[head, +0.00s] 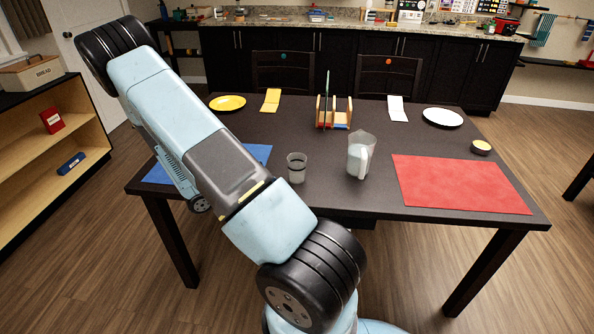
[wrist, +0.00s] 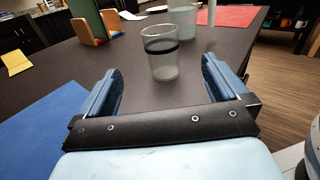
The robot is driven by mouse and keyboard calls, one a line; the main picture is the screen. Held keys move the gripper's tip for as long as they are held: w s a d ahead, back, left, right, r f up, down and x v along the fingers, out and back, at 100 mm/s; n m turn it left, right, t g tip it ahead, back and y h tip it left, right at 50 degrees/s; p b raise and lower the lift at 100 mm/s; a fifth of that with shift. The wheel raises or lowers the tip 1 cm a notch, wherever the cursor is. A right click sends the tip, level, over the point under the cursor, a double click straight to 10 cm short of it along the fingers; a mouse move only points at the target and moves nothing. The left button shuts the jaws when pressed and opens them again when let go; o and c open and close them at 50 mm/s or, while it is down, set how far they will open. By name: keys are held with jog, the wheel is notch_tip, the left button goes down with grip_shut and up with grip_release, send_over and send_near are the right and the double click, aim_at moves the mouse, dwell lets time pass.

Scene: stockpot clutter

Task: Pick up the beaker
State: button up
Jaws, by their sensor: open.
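The beaker, a clear glass cup with a dark band, stands upright on the dark table, just right of my arm in the head view (head: 297,167). It also shows in the wrist view (wrist: 161,53), ahead of my gripper (wrist: 162,72). My gripper's two blue fingers are open, with nothing between them. The beaker stands beyond the fingertips, roughly centred on the gap, and does not appear to touch them. In the head view my arm hides most of the gripper.
A clear pitcher (head: 361,155) stands right of the beaker and behind it in the wrist view. A wooden holder (head: 333,113) stands farther back. A blue mat (head: 258,152) lies left and a red mat (head: 460,184) right. The table (head: 330,200) is bare in front of the pitcher.

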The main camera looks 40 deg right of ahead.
aim_at(304, 159)
jog(key=s+d, duration=0.1)
jog(key=d, duration=0.3)
jog(key=s+d, duration=0.1)
jog(key=d, duration=0.8)
jog(key=shift+s+d, duration=0.3)
jog(key=shift+s, duration=0.1)
jog(key=c, duration=1.1)
jog(key=shift+o, duration=0.2)
jog(key=shift+r, duration=0.1)
